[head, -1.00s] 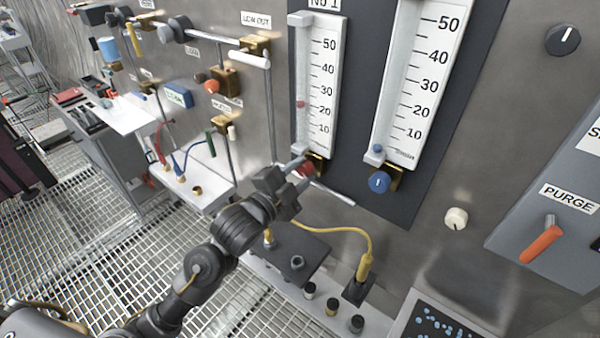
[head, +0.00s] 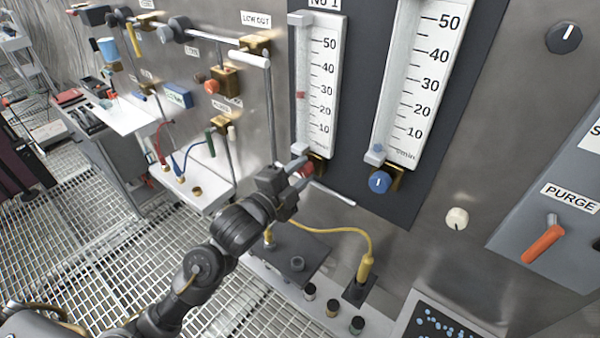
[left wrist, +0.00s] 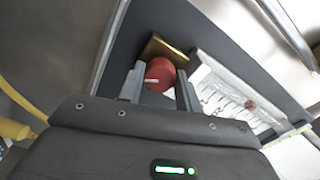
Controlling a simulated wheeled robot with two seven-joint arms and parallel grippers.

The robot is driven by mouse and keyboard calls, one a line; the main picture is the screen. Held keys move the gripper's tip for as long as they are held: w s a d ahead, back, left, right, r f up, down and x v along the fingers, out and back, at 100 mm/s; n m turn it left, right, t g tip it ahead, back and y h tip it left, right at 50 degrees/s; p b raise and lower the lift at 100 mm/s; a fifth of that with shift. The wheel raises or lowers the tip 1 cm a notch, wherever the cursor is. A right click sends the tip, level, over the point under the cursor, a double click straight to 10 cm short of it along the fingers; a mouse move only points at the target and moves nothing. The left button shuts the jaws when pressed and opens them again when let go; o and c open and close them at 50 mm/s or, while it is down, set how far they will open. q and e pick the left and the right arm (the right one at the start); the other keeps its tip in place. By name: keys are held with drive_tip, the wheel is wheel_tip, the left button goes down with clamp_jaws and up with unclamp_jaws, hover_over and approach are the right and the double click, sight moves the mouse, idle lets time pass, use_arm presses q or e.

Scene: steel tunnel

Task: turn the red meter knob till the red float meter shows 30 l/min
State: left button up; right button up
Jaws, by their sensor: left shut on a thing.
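The red meter knob (head: 306,170) sits at the foot of the smaller float meter (head: 322,70) on the dark panel. My left gripper (head: 299,175) is shut on it. In the left wrist view, the red knob (left wrist: 160,74) with its white mark lies between the two grey fingers (left wrist: 159,86). The red float (head: 301,95) stands close to the 30 mark, seemingly slightly under it; the slanted view makes the exact reading uncertain. The float also shows small in the left wrist view (left wrist: 251,104). My right gripper is not in view.
A larger meter (head: 418,80) with a blue knob (head: 380,182) stands close on the right. A thin rod (head: 333,194) juts out beneath the red knob. A cream knob (head: 456,218) and orange purge lever (head: 542,244) are farther right.

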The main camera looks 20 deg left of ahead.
use_arm(q)
drive_tip(key=o, duration=1)
drive_tip(key=shift+r, duration=0.1)
drive_tip(key=shift+a+r, duration=0.1)
drive_tip(key=shift+r, duration=0.05)
drive_tip(key=shift+s, duration=0.1)
